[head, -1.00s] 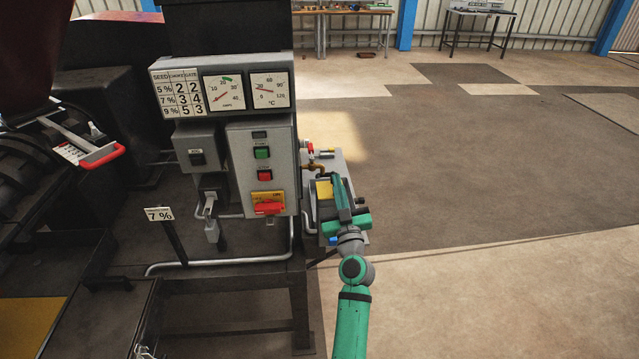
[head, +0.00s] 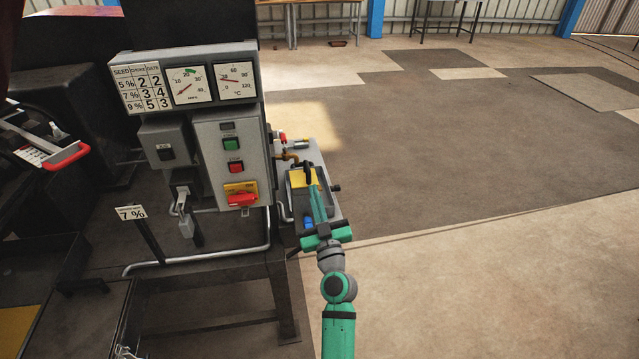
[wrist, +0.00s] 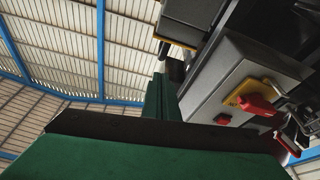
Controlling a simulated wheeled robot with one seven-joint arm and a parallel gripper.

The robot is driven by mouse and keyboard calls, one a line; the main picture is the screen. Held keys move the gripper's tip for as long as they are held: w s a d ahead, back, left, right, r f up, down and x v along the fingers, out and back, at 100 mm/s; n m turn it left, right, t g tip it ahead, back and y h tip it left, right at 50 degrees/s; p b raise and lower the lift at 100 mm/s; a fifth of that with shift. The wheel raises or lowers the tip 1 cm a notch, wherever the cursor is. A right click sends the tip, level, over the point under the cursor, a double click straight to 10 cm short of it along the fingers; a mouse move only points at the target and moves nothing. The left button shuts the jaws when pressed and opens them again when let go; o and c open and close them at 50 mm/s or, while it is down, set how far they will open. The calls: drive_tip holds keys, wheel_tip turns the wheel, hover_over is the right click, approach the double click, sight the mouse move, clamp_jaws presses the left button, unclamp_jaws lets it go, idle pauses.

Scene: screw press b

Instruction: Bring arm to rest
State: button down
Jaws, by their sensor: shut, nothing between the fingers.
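My green arm reaches up from the bottom of the head view, and my gripper (head: 311,186) is at its far end, right of the grey control box (head: 232,160). Its fingers are together with nothing between them. They overlap the small bench with a yellow panel (head: 297,178) in the picture; I cannot tell whether they touch it. In the wrist view the green fingers (wrist: 158,98) point upward, apart from the control box (wrist: 215,95) on the right.
A red switch handle (head: 242,199) is on the box front, under two gauges (head: 189,86). A brass tap (head: 289,157) is close to the fingers. A dark steel frame (head: 285,295) stands left of my arm. The floor to the right (head: 480,230) is clear.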

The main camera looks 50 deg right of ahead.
drive_tip(key=shift+v, duration=1.2)
drive_tip(key=shift+s+d, duration=0.15)
drive_tip(key=s+a+f+y, duration=0.2)
drive_tip(key=a+f, duration=0.4)
drive_tip(key=a, duration=0.3)
drive_tip(key=s+a+f+n+y, duration=0.1)
drive_tip(key=s+a+f, duration=0.2)
drive_tip(key=a+f, duration=0.5)
drive_tip(key=s+a+f+y, duration=0.2)
drive_tip(key=a+f, duration=0.2)
drive_tip(key=a, duration=0.7)
drive_tip(key=s+a+r+n+g+y, duration=0.1)
drive_tip(key=s+a+r+n+y, duration=0.2)
drive_tip(key=s+a, duration=1.9)
drive_tip(key=n+y, duration=0.1)
drive_tip(key=y, duration=0.3)
drive_tip(key=shift+r+g+y, duration=0.3)
drive_tip(key=shift+r+y, duration=0.1)
drive_tip(key=shift+a, duration=0.1)
